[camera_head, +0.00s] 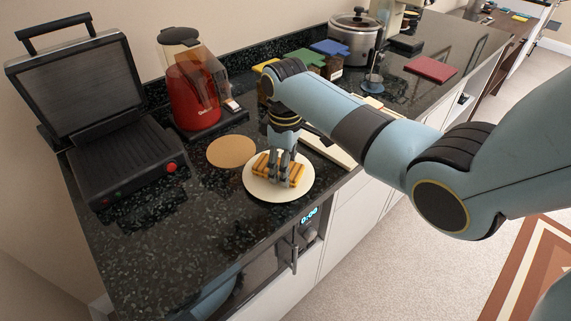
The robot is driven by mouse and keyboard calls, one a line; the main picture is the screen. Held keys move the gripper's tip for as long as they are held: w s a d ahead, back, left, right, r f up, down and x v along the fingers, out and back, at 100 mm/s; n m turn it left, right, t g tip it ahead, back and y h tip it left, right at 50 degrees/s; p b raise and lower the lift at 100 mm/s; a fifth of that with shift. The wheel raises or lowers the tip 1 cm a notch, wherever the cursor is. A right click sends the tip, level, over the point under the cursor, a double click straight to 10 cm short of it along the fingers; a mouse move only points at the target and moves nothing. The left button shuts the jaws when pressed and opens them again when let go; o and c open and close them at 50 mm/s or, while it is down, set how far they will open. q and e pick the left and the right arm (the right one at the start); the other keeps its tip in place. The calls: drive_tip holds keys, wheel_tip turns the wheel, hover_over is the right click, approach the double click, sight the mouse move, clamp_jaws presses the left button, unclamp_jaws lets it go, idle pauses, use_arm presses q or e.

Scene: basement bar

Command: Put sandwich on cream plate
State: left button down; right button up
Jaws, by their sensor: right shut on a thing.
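The sandwich (262,165), layered in brown and yellow, is over the cream plate (279,193) on the dark speckled counter. It looks level and within the plate's rim; I cannot tell whether it touches the plate. My right gripper (278,178) points down from above with its fingers around the middle of the sandwich, shut on it. The fingers hide the sandwich's middle part. My left gripper is not in view.
A round tan board (231,151) lies just behind the plate. An open black grill (120,157) stands at left, a red blender (194,95) behind. A pale board (328,147) is right of the plate. The front left counter is clear.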

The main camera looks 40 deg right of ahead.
drive_tip(key=shift+f, duration=0.1)
drive_tip(key=o, duration=1.3)
wheel_tip(320, 180, up, 12)
drive_tip(key=shift+r, duration=0.15)
